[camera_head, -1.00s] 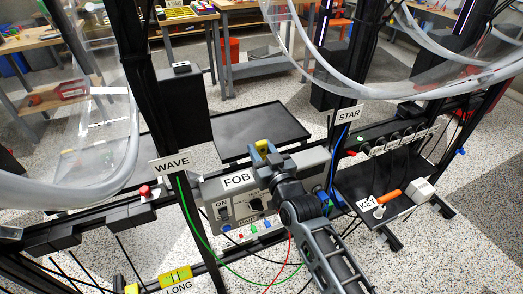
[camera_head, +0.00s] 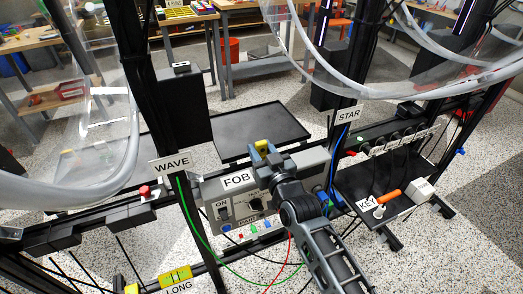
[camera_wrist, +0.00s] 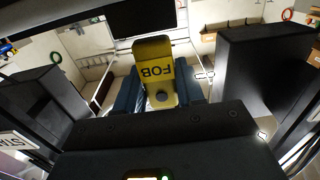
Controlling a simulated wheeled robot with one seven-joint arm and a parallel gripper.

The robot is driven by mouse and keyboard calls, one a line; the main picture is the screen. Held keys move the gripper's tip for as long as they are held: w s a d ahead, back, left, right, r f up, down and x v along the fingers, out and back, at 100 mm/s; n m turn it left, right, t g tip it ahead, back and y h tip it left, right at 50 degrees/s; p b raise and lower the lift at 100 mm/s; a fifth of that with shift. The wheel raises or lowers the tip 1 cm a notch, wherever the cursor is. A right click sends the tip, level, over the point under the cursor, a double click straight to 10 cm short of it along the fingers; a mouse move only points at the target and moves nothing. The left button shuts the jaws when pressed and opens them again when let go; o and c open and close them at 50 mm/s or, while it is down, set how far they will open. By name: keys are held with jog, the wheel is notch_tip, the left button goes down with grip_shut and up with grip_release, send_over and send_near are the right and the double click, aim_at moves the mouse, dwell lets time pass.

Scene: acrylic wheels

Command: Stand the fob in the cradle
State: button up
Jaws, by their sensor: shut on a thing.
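The yellow fob (camera_wrist: 154,62), with FOB printed on it, stands between my gripper's blue fingers in the wrist view. My gripper (camera_wrist: 158,95) is shut on it. In the head view, a small yellow part of the fob (camera_head: 262,145) shows at my gripper (camera_head: 263,152). They are over the top edge of the grey control box (camera_head: 292,165), just right of its FOB label (camera_head: 236,180). I cannot pick out the cradle for sure; my gripper and wrist cover that part of the box. Whether the fob touches anything below is hidden.
The WAVE post (camera_head: 170,164) is left of the box and the STAR post (camera_head: 348,114) is right. A black tray (camera_head: 263,130) lies behind. Green and red wires hang in front. A side shelf (camera_head: 345,183) holds an orange-handled key (camera_head: 389,195).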

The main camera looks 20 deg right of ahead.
jog(key=shift+f+b, duration=1.5)
dwell(2.0)
jog(key=o, duration=1.1)
jog(key=shift+r, duration=0.1)
jog(key=s+p, duration=0.2)
jog(key=shift+r+p, duration=0.2)
jog(key=shift+p, duration=0.2)
jog(key=shift+s+f+p, duration=0.15)
jog(key=shift+s+p, duration=0.4)
jog(key=shift+s, duration=0.9)
jog(key=shift+s+f+p, duration=0.1)
jog(key=shift+s+p, duration=0.4)
jog(key=shift+s, duration=0.95)
